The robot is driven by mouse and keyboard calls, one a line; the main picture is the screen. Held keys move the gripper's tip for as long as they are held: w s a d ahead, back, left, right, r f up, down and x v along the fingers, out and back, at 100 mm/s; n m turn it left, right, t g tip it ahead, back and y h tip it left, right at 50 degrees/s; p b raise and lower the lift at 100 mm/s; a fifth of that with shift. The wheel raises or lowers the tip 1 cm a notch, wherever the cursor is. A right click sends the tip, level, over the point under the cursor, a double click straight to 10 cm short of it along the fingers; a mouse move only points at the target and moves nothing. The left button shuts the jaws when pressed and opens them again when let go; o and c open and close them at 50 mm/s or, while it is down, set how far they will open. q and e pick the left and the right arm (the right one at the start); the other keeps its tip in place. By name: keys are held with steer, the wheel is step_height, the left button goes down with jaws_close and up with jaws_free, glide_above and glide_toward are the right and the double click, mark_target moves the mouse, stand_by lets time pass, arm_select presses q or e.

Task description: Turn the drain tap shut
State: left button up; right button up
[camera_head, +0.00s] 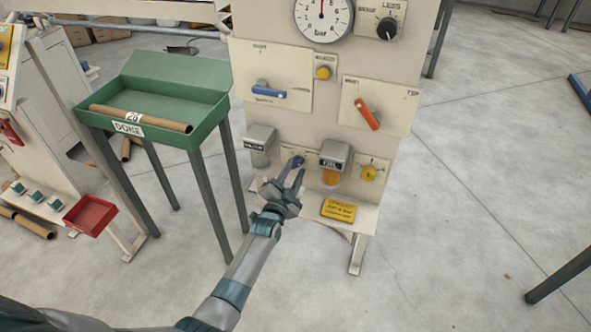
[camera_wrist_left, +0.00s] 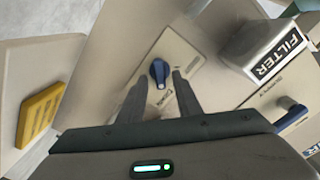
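The drain tap (camera_head: 298,162) is a small dark blue knob on a pale plate low on the front of the beige machine. In the left wrist view, the same blue knob (camera_wrist_left: 159,72) sits on its labelled plate, which is too small to read clearly. My left gripper (camera_head: 288,178) is in front of it, fingers pointing toward the panel. In the wrist view the two dark fingers of my left gripper (camera_wrist_left: 162,80) are apart, with the knob between their tips. I cannot tell whether they touch it. My right gripper is not in view.
A filter box (camera_wrist_left: 268,50) and a grey box (camera_head: 336,154) jut from the panel near the knob. A blue lever (camera_head: 268,91), an orange lever (camera_head: 367,114) and a yellow knob (camera_head: 369,173) are nearby. A green tray (camera_head: 165,77) stands left.

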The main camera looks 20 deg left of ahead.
arm_select(q)
steer(key=shift+w, duration=0.65)
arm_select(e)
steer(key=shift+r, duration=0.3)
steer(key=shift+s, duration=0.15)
arm_select(q)
jaws_close()
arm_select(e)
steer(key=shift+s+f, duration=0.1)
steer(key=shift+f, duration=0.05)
